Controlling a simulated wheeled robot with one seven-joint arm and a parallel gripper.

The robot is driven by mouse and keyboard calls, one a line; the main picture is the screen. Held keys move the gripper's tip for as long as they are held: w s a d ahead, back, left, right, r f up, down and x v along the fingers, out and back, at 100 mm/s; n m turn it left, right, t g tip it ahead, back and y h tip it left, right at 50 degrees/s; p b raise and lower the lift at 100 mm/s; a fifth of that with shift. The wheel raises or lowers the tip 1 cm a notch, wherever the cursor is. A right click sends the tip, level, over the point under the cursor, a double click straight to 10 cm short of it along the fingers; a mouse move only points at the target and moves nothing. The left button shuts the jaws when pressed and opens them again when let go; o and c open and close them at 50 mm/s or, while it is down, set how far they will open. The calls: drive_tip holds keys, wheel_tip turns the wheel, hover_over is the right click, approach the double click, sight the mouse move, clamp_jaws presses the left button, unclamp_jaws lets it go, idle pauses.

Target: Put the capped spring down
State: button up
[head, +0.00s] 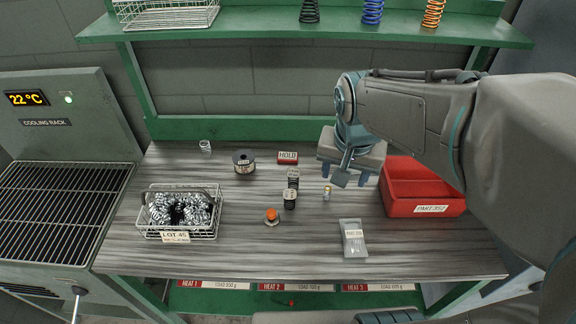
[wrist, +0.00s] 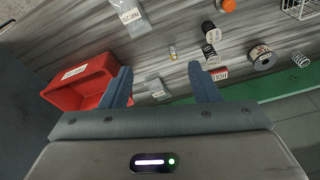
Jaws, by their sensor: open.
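A small silvery upright piece with a yellow top, which looks like the capped spring (head: 326,194), stands on the grey table just in front of my gripper (head: 343,177). It also shows in the wrist view (wrist: 173,52), beyond the fingertips and clear of them. My gripper (wrist: 160,74) is open, with its two blue fingers spread and nothing held between them. Its fingers point down over the table, left of the red bin (head: 397,203). The small size of the capped spring hides its coil detail.
Two dark coils (head: 290,200) stand left of the capped spring, near an orange-topped piece (head: 272,216). A red HOLD block (head: 287,158) and a spool (head: 243,163) are behind. A labelled bag (head: 354,240) lies in front. A wire basket (head: 180,235) is at left.

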drive_tip(key=w+a+f+m+g, duration=0.1)
drive_tip(key=w+a+f+m, duration=0.35)
drive_tip(key=w, duration=0.25)
drive_tip(key=m+g, duration=0.1)
drive_tip(key=m, duration=0.2)
hover_over(290, 194)
wheel_tip(290, 194, down, 6)
drive_tip(key=shift+n, duration=0.25)
wheel_tip(290, 194, down, 9)
drive_tip(key=shift+s+d+r, duration=0.1)
drive_tip(key=shift+d+r, duration=0.05)
drive_tip(key=shift+f+p, duration=0.95)
drive_tip(key=shift+f, duration=1.7)
drive_tip(key=c, duration=1.2)
drive_tip(key=shift+o, duration=0.2)
drive_tip(key=shift+r, duration=0.1)
